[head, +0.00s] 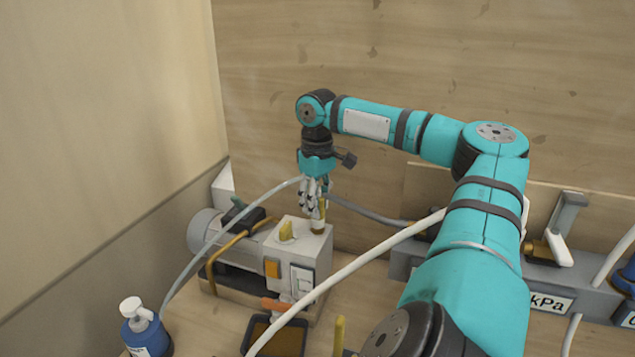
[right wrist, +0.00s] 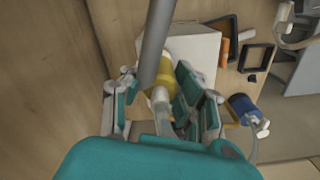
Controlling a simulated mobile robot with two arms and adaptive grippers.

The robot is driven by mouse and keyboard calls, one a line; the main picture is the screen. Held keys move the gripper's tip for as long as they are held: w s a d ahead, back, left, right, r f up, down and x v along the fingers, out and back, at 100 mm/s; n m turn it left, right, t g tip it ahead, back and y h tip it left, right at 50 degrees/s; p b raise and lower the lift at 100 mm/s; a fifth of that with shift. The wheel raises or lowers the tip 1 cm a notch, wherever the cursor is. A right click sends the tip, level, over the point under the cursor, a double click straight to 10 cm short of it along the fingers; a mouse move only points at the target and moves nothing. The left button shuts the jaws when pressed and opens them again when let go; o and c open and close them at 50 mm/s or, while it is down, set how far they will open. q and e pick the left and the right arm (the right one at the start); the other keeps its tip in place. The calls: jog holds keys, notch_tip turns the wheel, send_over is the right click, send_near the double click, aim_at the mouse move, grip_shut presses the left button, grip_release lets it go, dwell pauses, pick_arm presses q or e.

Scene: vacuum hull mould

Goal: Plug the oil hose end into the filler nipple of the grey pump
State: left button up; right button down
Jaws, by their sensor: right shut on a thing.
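The grey pump (head: 312,248) stands at the back left corner of the bench, its pale box end facing me. My right gripper (head: 315,198) points down over the top of this box and is shut on the oil hose end (right wrist: 162,112). A yellowish tip shows below the fingers, right above or at the filler nipple (head: 317,230); I cannot tell if they are joined. The translucent oil hose (head: 215,233) arches from the blue oil bottle (head: 146,336) up to the gripper. The bottle also shows in the right wrist view (right wrist: 243,106). My left gripper is out of view.
A white hose (head: 340,278) crosses in front. A dark tray (head: 258,333) sits in front of the pump.

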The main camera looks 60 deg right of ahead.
jog(key=shift+f, duration=0.55)
jog(key=c, duration=0.9)
grip_release()
jog(key=shift+c, duration=0.2)
notch_tip(320, 180, up, 6)
jog(key=shift+w+a+r, duration=0.1)
jog(key=shift+r, duration=0.6)
jog(key=o, duration=0.9)
